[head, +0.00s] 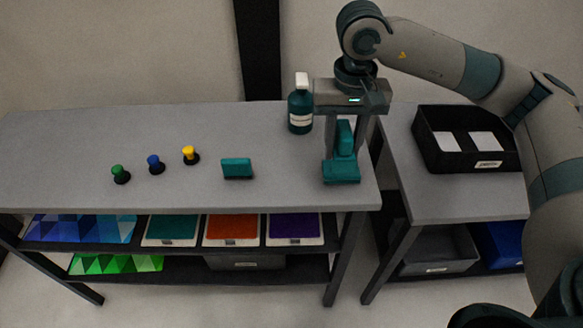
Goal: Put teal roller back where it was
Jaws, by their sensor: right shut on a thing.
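The teal roller (341,173) is at the right end of the long grey table (80,150), with its handle upright and its wide teal part low, near the front right corner. My right gripper (346,148) comes down from above and is shut on the roller, one finger on each side of the handle. I cannot tell whether the roller touches the tabletop or hangs just above it. My left gripper is not in view.
A black tray (434,157) sits on the right table, across a narrow gap.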

